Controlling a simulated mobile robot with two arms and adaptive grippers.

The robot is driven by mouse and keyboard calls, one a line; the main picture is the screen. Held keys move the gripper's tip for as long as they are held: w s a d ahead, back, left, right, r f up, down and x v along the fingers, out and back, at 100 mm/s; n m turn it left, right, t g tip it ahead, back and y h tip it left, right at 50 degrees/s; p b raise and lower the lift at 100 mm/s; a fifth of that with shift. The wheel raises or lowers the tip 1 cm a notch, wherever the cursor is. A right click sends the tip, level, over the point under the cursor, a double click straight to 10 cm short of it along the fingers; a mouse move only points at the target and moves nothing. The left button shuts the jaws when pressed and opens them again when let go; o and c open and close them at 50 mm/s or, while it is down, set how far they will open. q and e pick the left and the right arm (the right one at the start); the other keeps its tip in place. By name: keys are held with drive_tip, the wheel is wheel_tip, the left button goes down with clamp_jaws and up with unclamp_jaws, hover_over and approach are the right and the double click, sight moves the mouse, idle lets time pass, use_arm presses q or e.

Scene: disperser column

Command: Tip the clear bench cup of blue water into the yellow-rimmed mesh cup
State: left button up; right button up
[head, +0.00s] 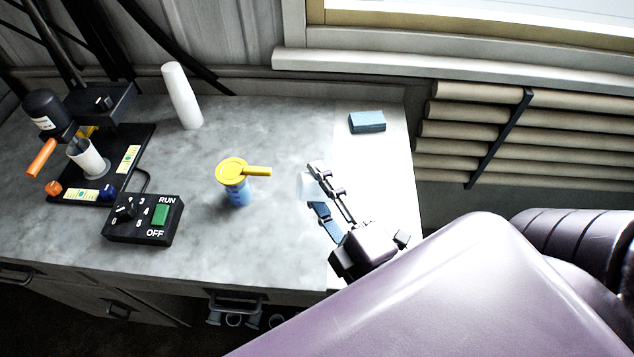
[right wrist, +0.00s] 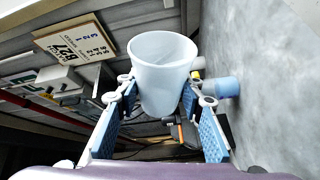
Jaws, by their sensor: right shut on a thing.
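The mesh cup (head: 237,194) stands on the bench with a yellow rim, a yellow handle pointing right and a blue lower body. It also shows in the right wrist view (right wrist: 226,87). My right gripper (head: 322,186) is to its right, shut on the pale, translucent bench cup (head: 306,188). In the right wrist view the bench cup (right wrist: 163,80) sits between the finger pads. Its axis runs roughly along the bench top, so it is tipped far over. I see no blue water in it. The cups look apart. My left gripper is out of view.
A control box (head: 143,218) with a green switch and a black-based device (head: 128,142) stand at the left. A white cylinder (head: 182,96) is at the back, a blue block (head: 367,122) at the back right. The bench between is clear.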

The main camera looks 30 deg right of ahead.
sight(310, 191)
drive_tip(key=r+p, duration=0.2)
drive_tip(key=s+r+p, duration=0.1)
drive_tip(key=r+p, duration=0.1)
drive_tip(key=r, duration=0.1)
drive_tip(key=shift+s+r, duration=0.15)
drive_tip(key=shift+r, duration=0.1)
drive_tip(key=shift+a+f+n+y, duration=0.2)
drive_tip(key=shift+a+n+y, duration=0.05)
drive_tip(key=shift+n+y, duration=0.05)
drive_tip(key=shift+a+f+n+y, duration=0.2)
drive_tip(key=shift+a+n+y, duration=0.3)
drive_tip(key=shift+y, duration=0.2)
drive_tip(key=shift+a+f+n+g+y, duration=0.15)
drive_tip(key=shift+a+n+g+y, duration=0.15)
drive_tip(key=shift+a+n+y, duration=0.15)
drive_tip(key=s+a+f+n+g+y, duration=0.45)
drive_tip(key=s+n+g+y, duration=0.35)
drive_tip(key=n, duration=0.5)
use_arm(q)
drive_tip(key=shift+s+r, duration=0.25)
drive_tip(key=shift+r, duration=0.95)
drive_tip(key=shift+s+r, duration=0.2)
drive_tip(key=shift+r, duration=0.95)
use_arm(e)
drive_tip(key=w+a+r+n+g+y, duration=0.1)
drive_tip(key=w+a+r+n+g, duration=0.1)
drive_tip(key=w+r+n, duration=0.5)
drive_tip(key=shift+w+a+n+y, duration=0.35)
drive_tip(key=shift+w+a+n, duration=0.35)
drive_tip(key=shift+w, duration=1.25)
